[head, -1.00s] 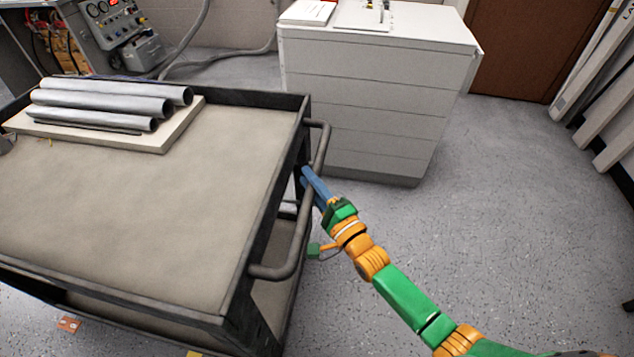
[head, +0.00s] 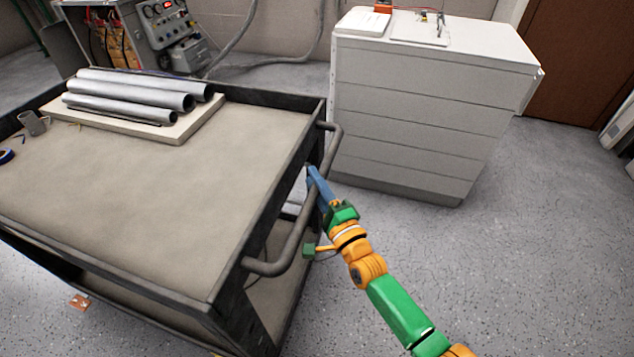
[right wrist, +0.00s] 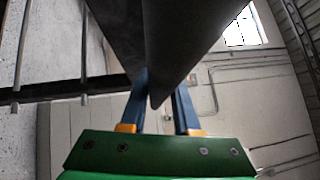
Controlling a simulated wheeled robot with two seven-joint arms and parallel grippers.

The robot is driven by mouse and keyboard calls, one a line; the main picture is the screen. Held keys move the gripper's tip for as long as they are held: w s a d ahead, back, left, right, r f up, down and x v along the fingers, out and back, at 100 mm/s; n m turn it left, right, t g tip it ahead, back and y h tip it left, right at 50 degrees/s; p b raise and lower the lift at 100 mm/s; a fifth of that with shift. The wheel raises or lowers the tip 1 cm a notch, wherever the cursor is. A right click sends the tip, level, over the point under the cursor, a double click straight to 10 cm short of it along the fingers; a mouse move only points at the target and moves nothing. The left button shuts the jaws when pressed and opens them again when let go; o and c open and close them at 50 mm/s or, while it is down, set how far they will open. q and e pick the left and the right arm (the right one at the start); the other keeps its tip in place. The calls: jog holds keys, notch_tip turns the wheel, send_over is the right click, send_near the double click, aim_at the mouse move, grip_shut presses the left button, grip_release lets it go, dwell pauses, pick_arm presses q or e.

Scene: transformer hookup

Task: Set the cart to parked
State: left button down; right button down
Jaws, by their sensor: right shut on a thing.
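The cart (head: 150,190) is a dark-framed cart with a beige top and a lower shelf, at the left of the head view. Its grey bar handle (head: 300,222) sticks out from its right end. My right gripper (head: 313,178) is at the handle, with its blue fingers on either side of the bar. In the right wrist view the fingers (right wrist: 160,105) are closed around the dark handle bar (right wrist: 160,50). The contact faces are partly hidden by the bar. My left gripper is not in view.
Metal pipes (head: 130,95) lie on a pale board (head: 190,125) on the cart top, with a grey cup (head: 33,123) nearby. A white drawer cabinet (head: 420,110) stands close behind the handle end. An orange floor marker (head: 79,302) lies by the cart.

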jog(key=shift+s+a+f, duration=0.1)
jog(key=shift+f, duration=0.3)
jog(key=c, duration=0.7)
grip_release()
jog(key=shift+o, duration=0.2)
jog(key=shift+a+r, duration=0.1)
jog(key=shift+r, duration=0.05)
jog(key=r+v, duration=0.1)
jog(key=v, duration=0.6)
jog(key=shift+f+p, duration=0.45)
